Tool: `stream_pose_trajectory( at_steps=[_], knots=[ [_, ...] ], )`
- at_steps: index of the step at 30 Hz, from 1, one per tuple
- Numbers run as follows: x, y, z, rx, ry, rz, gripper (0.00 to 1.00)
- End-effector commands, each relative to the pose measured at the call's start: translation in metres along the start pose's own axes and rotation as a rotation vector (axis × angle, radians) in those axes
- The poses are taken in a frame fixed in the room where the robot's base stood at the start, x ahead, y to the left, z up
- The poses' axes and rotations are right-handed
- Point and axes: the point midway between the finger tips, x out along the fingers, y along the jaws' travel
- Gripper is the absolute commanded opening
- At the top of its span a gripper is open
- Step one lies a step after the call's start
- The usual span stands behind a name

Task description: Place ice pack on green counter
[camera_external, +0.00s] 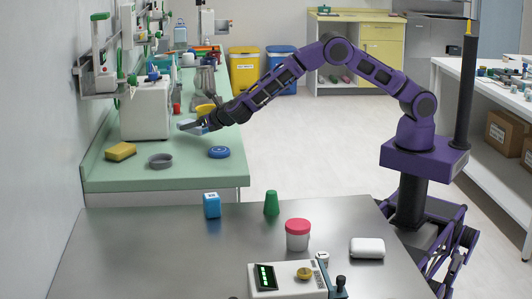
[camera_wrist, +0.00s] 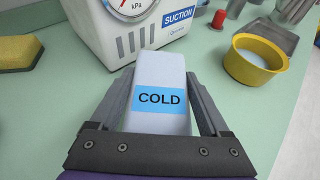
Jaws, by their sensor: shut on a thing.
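The ice pack (camera_wrist: 158,75) is a pale block with a blue band reading "COLD"; in the wrist view it lies between the two fingers of my gripper (camera_wrist: 160,105). My gripper (camera_external: 190,127) is shut on it in the external view, where the ice pack (camera_external: 188,123) shows small at the fingertips. The green counter (camera_external: 190,172) runs along the left wall, and its surface also shows in the wrist view (camera_wrist: 50,95). The gripper is over this counter, in front of the suction unit. I cannot tell whether the pack touches the surface.
On the counter are the white suction unit (camera_external: 147,108), a yellow sponge (camera_external: 120,151), a grey ring-shaped dish (camera_external: 160,160), a blue round item (camera_external: 219,152) and a yellow bowl (camera_wrist: 255,60). Bare counter lies between the dish and the blue item. A steel table (camera_external: 130,250) stands in front.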

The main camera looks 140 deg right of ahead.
Motion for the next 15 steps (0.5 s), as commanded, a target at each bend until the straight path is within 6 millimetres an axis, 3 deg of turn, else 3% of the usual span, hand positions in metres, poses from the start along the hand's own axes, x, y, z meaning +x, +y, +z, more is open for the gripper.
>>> stream_pose_trajectory(
  at_steps=[4,15],
  knots=[
    [0.009,-0.001,-0.021,0.0,0.001,-0.002,0.11],
    [0.011,0.0,-0.026,0.0,-0.001,0.0,0.11]
  ],
)
